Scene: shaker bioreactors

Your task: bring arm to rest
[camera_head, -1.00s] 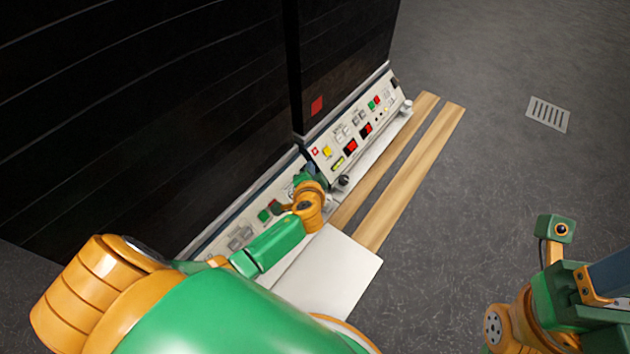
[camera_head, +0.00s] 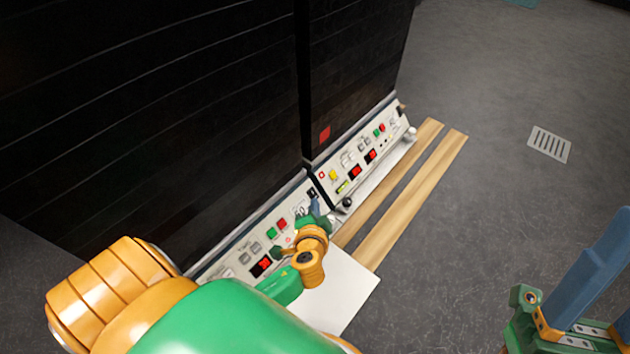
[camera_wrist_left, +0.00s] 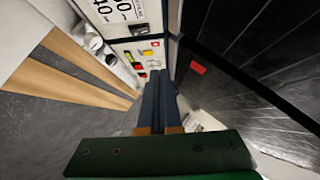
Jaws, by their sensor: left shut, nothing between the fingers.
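My left arm comes in from the left in the head view, with its green and orange links in front of the machine. My left gripper (camera_head: 316,207) is small and partly hidden by its wrist, close to the front of the control panels (camera_head: 360,150). In the left wrist view, my left gripper (camera_wrist_left: 158,74) has its blue fingers together with nothing between them, pointing at the panel face. Whether the tips touch the panel is unclear. My right gripper (camera_head: 604,285) is at the lower right over the floor, its blue fingers apart, empty and partly cut off by the frame.
Tall black shaker cabinets (camera_head: 150,110) stand behind the panels. A white board (camera_head: 340,290) and wooden strips (camera_head: 410,205) lie in front of them. The grey floor (camera_head: 480,90) to the right is clear apart from a drain grate (camera_head: 549,143).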

